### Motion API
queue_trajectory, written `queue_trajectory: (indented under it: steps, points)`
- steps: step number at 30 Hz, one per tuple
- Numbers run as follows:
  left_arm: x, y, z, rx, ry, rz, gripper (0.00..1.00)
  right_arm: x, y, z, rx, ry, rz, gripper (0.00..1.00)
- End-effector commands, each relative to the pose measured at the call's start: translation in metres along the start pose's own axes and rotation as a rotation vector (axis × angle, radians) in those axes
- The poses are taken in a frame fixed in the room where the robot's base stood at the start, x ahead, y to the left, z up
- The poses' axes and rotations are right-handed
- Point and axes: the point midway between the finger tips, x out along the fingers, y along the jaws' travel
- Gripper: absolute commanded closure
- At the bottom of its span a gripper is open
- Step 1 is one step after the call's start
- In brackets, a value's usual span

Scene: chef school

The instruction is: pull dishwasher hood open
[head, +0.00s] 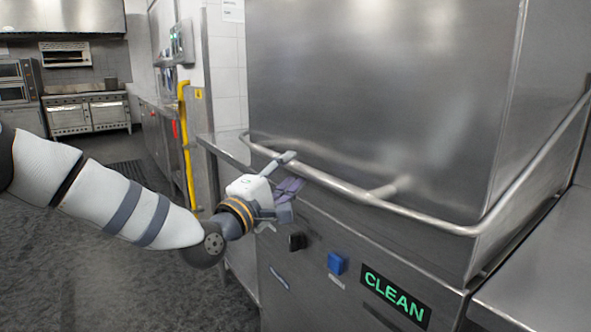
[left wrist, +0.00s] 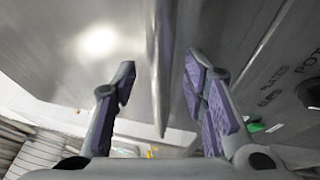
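The dishwasher hood (head: 380,90) is a large brushed-steel box on the right of the head view, and it is down on the machine body. A steel bar handle (head: 440,222) wraps around its lower front and side. My left gripper (head: 289,172) is at the left part of this handle. In the left wrist view, the fingers of my left gripper (left wrist: 160,95) are apart, with purple pads, and the handle bar (left wrist: 160,60) runs between them. Gaps show on both sides of the bar. My right gripper is not in view.
Below the handle, the machine front has a black knob (head: 297,241), a blue button (head: 336,263) and a green "CLEAN" display (head: 396,296). A steel counter (head: 545,275) adjoins on the right. A yellow pipe (head: 186,140) stands behind the gripper. Open floor (head: 130,280) lies at left.

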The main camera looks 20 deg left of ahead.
Motion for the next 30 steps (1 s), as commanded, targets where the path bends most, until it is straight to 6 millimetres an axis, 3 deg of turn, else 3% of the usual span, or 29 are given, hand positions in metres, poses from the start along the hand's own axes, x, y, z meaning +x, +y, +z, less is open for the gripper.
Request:
queue_trajectory:
  steps: [6,14,19,20,30]
  points:
    - [0.027,-0.001,0.0,-0.001,0.0,-0.002,0.6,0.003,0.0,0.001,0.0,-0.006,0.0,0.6]
    - [0.03,0.0,0.0,-0.001,0.0,-0.002,0.6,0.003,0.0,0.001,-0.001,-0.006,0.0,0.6]
    - [0.029,0.0,0.0,-0.001,0.0,-0.002,0.97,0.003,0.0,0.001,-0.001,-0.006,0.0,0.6]
    - [0.029,0.0,0.0,-0.001,0.0,-0.002,1.0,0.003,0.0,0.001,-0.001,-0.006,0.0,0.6]
    - [0.034,0.009,0.0,0.001,0.0,0.003,1.0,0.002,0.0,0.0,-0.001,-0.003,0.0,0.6]
